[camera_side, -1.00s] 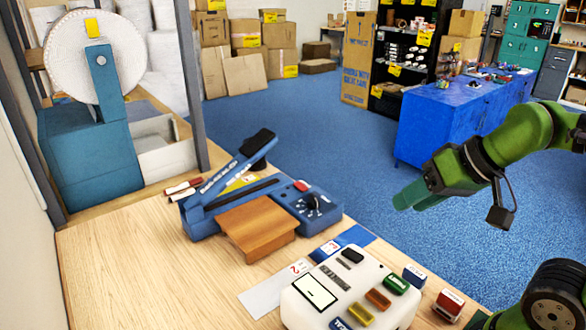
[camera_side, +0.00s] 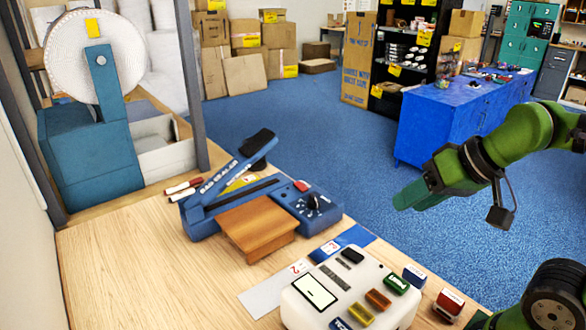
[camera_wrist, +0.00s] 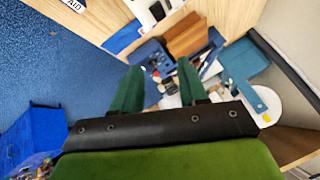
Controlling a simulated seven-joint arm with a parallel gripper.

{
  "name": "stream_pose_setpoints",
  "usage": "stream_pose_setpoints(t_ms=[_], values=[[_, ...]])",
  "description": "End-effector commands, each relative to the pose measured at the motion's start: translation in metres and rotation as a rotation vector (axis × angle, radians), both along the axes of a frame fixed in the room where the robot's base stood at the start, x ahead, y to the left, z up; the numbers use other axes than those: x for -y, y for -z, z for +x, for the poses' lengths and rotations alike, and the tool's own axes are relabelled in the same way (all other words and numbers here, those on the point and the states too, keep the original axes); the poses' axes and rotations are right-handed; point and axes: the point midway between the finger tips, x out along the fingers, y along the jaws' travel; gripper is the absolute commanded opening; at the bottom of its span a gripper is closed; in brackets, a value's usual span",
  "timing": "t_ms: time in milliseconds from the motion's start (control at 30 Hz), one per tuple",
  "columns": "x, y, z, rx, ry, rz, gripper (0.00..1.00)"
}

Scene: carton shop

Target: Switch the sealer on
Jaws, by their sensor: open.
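The blue bag sealer (camera_side: 205,222) stands on the wooden bench in the side view, its long arm raised at an angle. Its control box at the right end carries a red rocker switch (camera_side: 301,185) and a black dial (camera_side: 313,202). I cannot tell the switch's position. My gripper (camera_side: 408,197) is in the air to the right of the sealer, clear of it, beyond the bench edge. In the wrist view my gripper (camera_wrist: 158,65) has its two green fingers apart with nothing held between them. The sealer (camera_wrist: 149,50) shows beyond the fingertips, partly hidden by them.
A brown wooden stand (camera_side: 258,228) sits against the sealer's front. A white panel (camera_side: 345,290) with coloured blocks, and small stamps (camera_side: 448,303), lie at the bench front. Markers (camera_side: 183,187) lie behind the sealer. A teal reel machine (camera_side: 90,150) stands at left. Air above the sealer is clear.

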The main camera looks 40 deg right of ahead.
Motion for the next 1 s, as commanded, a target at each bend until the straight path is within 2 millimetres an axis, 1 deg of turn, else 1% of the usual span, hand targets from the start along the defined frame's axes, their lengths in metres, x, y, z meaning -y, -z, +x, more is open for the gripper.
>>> stream_pose_setpoints(t_ms=[100,167,200,267,300,367,400,467,567,767,800,867,1000], values=[[0.000,0.000,0.000,0.000,0.000,0.000,0.43],[0.000,0.000,0.000,0.000,0.001,0.001,0.35],[0.000,0.001,0.000,-0.005,0.001,0.001,0.29],[0.001,0.005,0.001,-0.021,0.002,0.000,0.20],[0.001,0.009,0.002,-0.039,0.004,0.000,0.13],[0.002,0.014,0.007,-0.066,0.007,0.002,0.04],[0.003,0.015,0.013,-0.084,0.009,0.000,0.00],[0.004,0.015,0.024,-0.109,0.013,-0.001,0.00],[0.009,0.012,0.051,-0.149,0.013,-0.012,0.00],[0.020,0.010,0.115,-0.212,-0.011,-0.049,0.00],[0.023,0.011,0.128,-0.222,-0.018,-0.060,0.00],[0.027,0.013,0.149,-0.236,-0.028,-0.074,0.00],[0.038,0.023,0.197,-0.266,-0.063,-0.113,0.00]])
